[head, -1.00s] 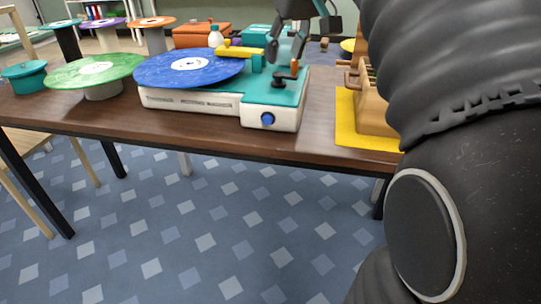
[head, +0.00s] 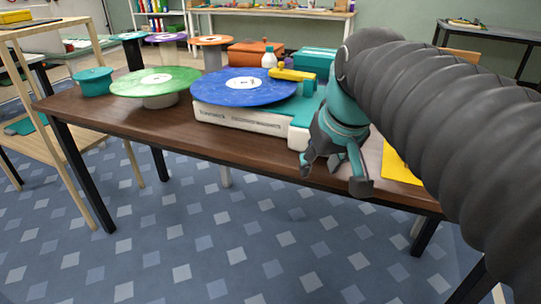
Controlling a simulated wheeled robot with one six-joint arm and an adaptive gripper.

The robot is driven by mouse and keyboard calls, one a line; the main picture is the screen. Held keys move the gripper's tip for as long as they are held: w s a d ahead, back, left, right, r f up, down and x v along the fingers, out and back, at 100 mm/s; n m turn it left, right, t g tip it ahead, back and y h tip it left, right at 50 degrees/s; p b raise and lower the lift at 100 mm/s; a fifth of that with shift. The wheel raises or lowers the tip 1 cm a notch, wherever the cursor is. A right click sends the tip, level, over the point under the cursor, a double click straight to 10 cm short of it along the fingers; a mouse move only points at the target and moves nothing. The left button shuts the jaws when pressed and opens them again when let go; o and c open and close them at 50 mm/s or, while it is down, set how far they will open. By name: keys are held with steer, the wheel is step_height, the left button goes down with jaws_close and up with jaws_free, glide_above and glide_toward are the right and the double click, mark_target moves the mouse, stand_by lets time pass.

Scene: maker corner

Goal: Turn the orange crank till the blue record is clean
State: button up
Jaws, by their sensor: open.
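The blue record (head: 222,88) lies flat on the white and teal record machine (head: 238,120) on the brown table. A yellow bar (head: 290,75) reaches over the record's back right edge. It is too small to tell how clean the record's surface is. My gripper (head: 334,176) is open and empty, pointing down in front of the machine's right end, by the table's front edge. The orange crank is hidden behind my gripper and arm.
A green record (head: 130,84) on a stand and a teal pot (head: 95,82) are to the left. A white bottle (head: 269,60), an orange box (head: 245,53) and a teal box (head: 318,62) stand behind. A yellow mat (head: 392,165) lies right, partly hidden. The front left tabletop is clear.

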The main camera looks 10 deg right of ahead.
steer(key=s+a+f, duration=0.2)
steer(key=s+f, duration=0.4)
steer(key=f, duration=0.2)
steer(key=shift+f, duration=0.3)
steer(key=shift+r, duration=0.1)
steer(key=w+d+r+n+g+y, duration=0.1)
steer(key=w+d+r+n, duration=0.3)
steer(key=w+d+r, duration=0.75)
steer(key=w+d+r+n+g+y, duration=0.15)
steer(key=w+d+r+n, duration=0.25)
steer(key=w+d+r, duration=0.75)
steer(key=shift+t, duration=0.35)
steer(key=a+f+b, duration=0.1)
steer(key=a+f, duration=0.1)
steer(key=f, duration=0.1)
steer(key=w+a+f, duration=0.1)
steer(key=a+f, duration=0.2)
steer(key=a+f+b, duration=0.1)
steer(key=a+f, duration=0.2)
steer(key=shift+w+f+b, duration=0.25)
steer(key=shift+w+b, duration=0.05)
steer(key=shift+w, duration=0.1)
steer(key=shift+d, duration=0.1)
jaws_close()
